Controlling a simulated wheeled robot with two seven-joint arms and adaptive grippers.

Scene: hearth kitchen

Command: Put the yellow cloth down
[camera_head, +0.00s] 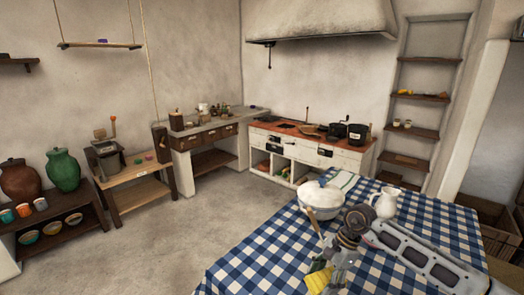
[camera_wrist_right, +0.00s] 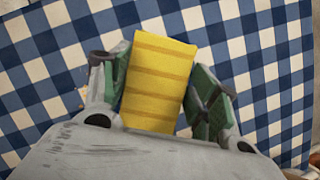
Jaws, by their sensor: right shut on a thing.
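The yellow cloth (camera_wrist_right: 157,80) is a folded yellow block with darker stripes. In the right wrist view it sits between the two green-padded fingers of my right gripper (camera_wrist_right: 160,85), which is shut on it. In the head view the yellow cloth (camera_head: 318,281) shows at the lower right, over the blue and white checked tablecloth (camera_head: 256,262). My right gripper (camera_head: 322,266) is at the end of the arm from the right. Whether the cloth touches the table is hard to tell. My left gripper is not in view.
The table's left part is clear. A stove counter (camera_head: 310,150) and shelves stand behind.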

